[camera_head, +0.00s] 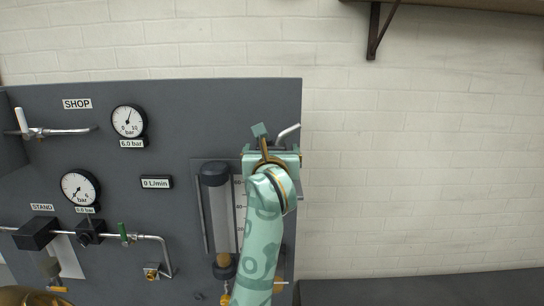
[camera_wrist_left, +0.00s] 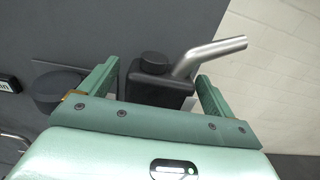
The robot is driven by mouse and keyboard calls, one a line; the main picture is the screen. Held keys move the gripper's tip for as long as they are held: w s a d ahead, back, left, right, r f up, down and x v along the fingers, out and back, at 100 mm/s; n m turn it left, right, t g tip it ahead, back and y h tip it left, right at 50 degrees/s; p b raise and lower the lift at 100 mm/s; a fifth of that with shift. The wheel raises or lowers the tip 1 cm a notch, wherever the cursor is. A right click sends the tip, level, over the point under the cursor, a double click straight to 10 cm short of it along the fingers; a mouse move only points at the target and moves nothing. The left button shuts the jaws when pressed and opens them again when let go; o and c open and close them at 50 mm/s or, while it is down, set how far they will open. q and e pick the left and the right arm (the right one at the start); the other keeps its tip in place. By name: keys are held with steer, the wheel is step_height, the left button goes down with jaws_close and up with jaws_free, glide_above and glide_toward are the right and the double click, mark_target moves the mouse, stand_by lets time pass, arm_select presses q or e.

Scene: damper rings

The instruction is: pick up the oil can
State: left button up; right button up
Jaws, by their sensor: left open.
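The oil can has a black body (camera_wrist_left: 158,88) with a black cap and a bent silver spout rising to the right in the left wrist view. In the head view only its spout (camera_head: 288,131) shows clearly; my gripper and wrist hide most of the body. My left gripper (camera_head: 279,143) is in front of the can, high at the right edge of the grey panel. In the left wrist view its green fingers (camera_wrist_left: 158,74) are open, one on each side of the can's body. I see a gap by the right finger; contact at the left is unclear. My right gripper is not in view.
A grey panel (camera_head: 160,200) carries gauges (camera_head: 128,121), pipes (camera_head: 65,130) and a clear cylinder (camera_head: 222,215) just left of my arm. A round black cap (camera_wrist_left: 58,88) is close to the left finger. A bare white brick wall (camera_head: 420,180) is at the right.

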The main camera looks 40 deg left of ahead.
arm_select(q)
steer(key=shift+w+a+f, duration=0.15)
steer(key=shift+w+a, duration=0.1)
steer(key=shift+w, duration=0.05)
steer(key=shift+s+d, duration=0.1)
steer(key=c, duration=1.3)
